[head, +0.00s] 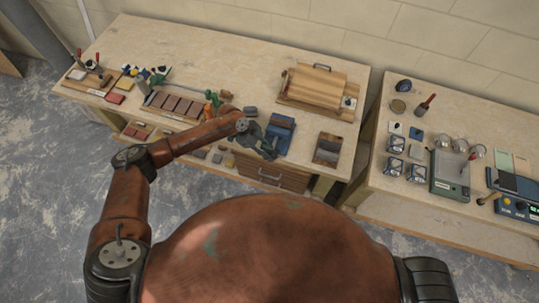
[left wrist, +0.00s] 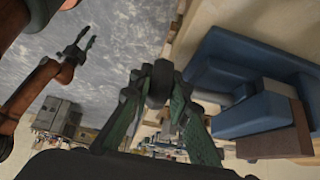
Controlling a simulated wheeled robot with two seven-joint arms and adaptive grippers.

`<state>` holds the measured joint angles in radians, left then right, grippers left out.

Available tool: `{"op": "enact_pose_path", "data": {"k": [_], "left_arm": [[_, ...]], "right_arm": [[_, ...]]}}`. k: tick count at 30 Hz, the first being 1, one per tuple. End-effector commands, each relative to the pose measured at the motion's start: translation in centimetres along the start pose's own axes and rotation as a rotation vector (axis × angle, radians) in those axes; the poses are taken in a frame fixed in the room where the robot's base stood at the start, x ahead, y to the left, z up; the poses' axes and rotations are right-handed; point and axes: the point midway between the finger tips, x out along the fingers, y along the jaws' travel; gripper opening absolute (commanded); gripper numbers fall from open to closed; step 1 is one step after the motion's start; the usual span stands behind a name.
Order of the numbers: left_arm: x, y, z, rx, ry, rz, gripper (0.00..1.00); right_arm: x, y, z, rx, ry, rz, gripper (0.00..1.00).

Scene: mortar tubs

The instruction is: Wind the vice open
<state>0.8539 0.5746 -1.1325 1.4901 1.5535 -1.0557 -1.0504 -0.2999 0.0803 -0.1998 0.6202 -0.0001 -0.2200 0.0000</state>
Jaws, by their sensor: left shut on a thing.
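The blue vice (head: 281,131) stands at the front edge of the left bench; it also fills the right of the left wrist view (left wrist: 240,65). A brown block (left wrist: 278,142) sits against its blue body. My left gripper (head: 266,146) is at the vice's front left side. In the left wrist view its green fingers (left wrist: 160,90) are shut on a dark round piece that looks like the vice handle, mostly hidden by the fingers. How far apart the jaws are, I cannot tell. My right gripper (left wrist: 78,45) is in the left wrist view, open and empty, over the floor.
A tray of brown blocks (head: 174,104) and tools lie to the left. A drawer (head: 268,173) is below the bench top. A second bench (head: 430,205) stands right, past a gap.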

Motion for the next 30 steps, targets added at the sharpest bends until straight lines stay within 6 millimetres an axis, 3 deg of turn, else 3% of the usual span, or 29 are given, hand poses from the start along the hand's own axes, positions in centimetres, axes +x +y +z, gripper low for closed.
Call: {"op": "enact_pose_path", "data": {"k": [10, 11, 18, 26, 30], "left_arm": [[-0.3, -0.5, -0.1, 0.001, 0.003, -0.011, 0.0], [-0.3, -0.5, -0.1, 0.001, 0.002, -0.011, 0.19], [-0.2, -0.3, -0.1, 0.001, 0.002, -0.007, 0.35], [-0.2, -0.1, -0.1, 0.0, 0.002, -0.003, 0.35], [-1.2, -0.1, 0.0, 0.0, 0.001, -0.003, 0.35]], "right_arm": [[0.0, 0.0, 0.0, 0.0, 0.0, 0.0, 0.34], [0.0, 0.0, 0.0, 0.0, 0.0, 0.0, 0.34], [0.0, 0.0, 0.0, 0.0, 0.0, 0.0, 0.34], [0.0, 0.0, 0.0, -0.001, 0.0, 0.0, 0.34], [0.0, 0.0, 0.0, -0.001, 0.0, 0.0, 0.34]]}}
